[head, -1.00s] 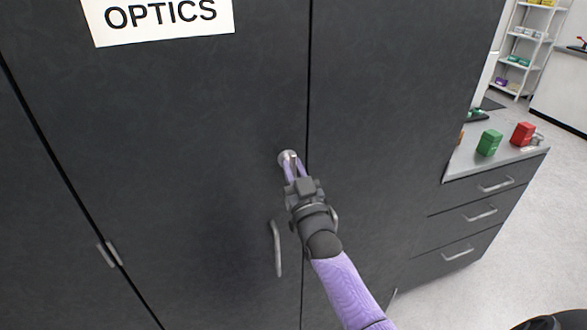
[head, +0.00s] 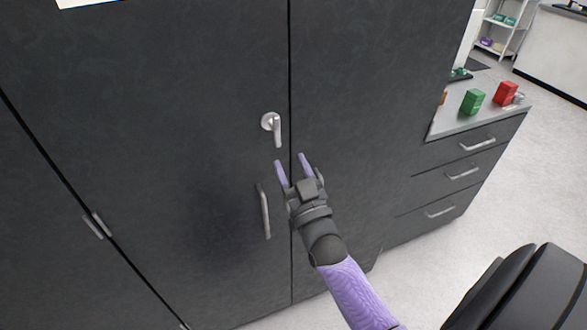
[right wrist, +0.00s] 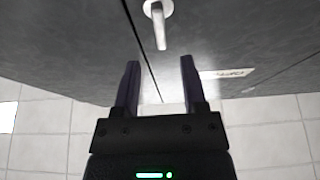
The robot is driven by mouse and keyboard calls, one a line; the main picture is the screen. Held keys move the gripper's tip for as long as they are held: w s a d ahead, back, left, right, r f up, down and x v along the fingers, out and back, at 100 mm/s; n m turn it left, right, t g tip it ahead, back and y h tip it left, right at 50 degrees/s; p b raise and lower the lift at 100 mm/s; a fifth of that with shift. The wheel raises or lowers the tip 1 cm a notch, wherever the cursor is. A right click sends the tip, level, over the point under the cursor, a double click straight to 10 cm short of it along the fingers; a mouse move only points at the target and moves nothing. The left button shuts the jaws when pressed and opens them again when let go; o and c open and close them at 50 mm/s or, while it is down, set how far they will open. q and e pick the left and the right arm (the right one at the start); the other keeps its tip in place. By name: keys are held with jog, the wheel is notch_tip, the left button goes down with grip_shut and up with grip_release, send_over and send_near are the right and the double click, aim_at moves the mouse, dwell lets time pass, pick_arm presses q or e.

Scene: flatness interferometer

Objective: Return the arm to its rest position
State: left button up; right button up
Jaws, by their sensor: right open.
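My right gripper (head: 291,165) is open and empty in front of the dark cabinet (head: 200,90), just below the silver lever knob (head: 272,123). The lever of the knob hangs down. In the right wrist view the two fingers (right wrist: 160,85) stand apart with nothing between them, and the knob (right wrist: 157,18) shows beyond their tips. My right arm, in a purple sleeve, comes in from the lower right. My left gripper is not in view.
A long cabinet handle (head: 264,212) is just left of the gripper. To the right, a drawer unit (head: 440,190) carries a green box (head: 472,102) and a red box (head: 505,93). Open floor (head: 480,215) lies right of the cabinet.

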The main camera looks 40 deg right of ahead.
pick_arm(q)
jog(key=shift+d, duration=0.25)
pick_arm(e)
jog(key=shift+v, duration=0.8)
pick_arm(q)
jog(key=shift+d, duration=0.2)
